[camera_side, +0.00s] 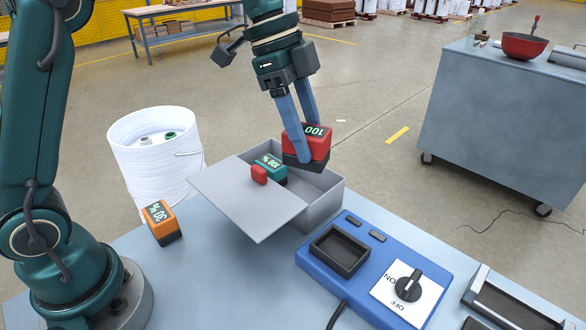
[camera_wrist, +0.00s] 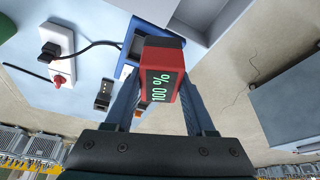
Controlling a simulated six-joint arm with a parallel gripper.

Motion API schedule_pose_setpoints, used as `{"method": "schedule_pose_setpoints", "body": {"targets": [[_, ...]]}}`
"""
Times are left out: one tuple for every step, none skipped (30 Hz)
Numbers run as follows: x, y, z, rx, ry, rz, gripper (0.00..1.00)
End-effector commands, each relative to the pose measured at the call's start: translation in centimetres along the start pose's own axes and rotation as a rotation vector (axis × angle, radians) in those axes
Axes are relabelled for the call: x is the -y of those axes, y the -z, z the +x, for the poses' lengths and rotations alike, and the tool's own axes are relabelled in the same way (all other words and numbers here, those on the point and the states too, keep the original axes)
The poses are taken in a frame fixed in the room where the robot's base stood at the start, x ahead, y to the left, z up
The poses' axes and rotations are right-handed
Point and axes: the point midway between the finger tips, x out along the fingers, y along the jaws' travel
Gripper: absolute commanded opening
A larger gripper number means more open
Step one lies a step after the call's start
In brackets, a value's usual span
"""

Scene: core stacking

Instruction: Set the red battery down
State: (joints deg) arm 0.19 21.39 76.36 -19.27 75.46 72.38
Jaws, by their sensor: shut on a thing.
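My gripper (camera_side: 302,128) is shut on the red battery (camera_side: 313,141), which reads 100 %. It holds the battery tilted, above the right part of the grey box (camera_side: 328,194). In the wrist view the red battery (camera_wrist: 163,74) sits between the two blue fingers. A green battery (camera_side: 271,164), also marked 100 %, shows at the box opening, beside the red knob of the box's grey lid (camera_side: 250,200). An orange battery (camera_side: 161,222) marked 30 % stands on the table at the left. The blue charger (camera_side: 352,285) has an empty dark slot (camera_side: 339,250).
A white bucket (camera_side: 150,165) stands behind the table at the left. The charger's dial (camera_side: 408,285) and a metal-framed device (camera_side: 505,305) are at the front right. Bare table (camera_side: 215,270) lies between the orange battery and the charger.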

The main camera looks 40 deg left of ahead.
Motion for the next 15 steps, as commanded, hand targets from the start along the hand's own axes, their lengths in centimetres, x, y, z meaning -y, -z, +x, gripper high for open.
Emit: {"method": "schedule_pose_setpoints", "body": {"targets": [[0.3,-1.3,-1.4,-0.003,0.040,-0.092,0.00],[0.4,-2.0,-2.0,-0.002,0.062,-0.151,0.00],[0.5,-3.0,-2.8,-0.003,0.092,-0.232,0.00],[0.5,-3.7,-3.4,-0.004,0.115,-0.295,0.00],[0.4,-4.5,-4.0,-0.003,0.140,-0.362,0.00],[0.3,-5.5,-4.6,-0.003,0.174,-0.455,0.00],[0.2,-6.3,-5.1,-0.004,0.200,-0.527,0.00],[0.1,-7.1,-5.5,-0.003,0.227,-0.600,0.00],[-0.1,-7.9,-5.9,-0.003,0.258,-0.687,0.00],[-0.3,-8.5,-6.1,-0.002,0.280,-0.748,0.00],[-0.4,-8.9,-6.3,-0.003,0.300,-0.803,0.00],[-0.6,-9.4,-6.3,-0.002,0.322,-0.866,0.00],[-0.7,-9.7,-6.3,-0.002,0.337,-0.910,0.00],[-0.8,-9.9,-6.3,-0.001,0.350,-0.946,0.00],[-1.0,-10.2,-6.2,-0.001,0.364,-0.987,0.00]]}}
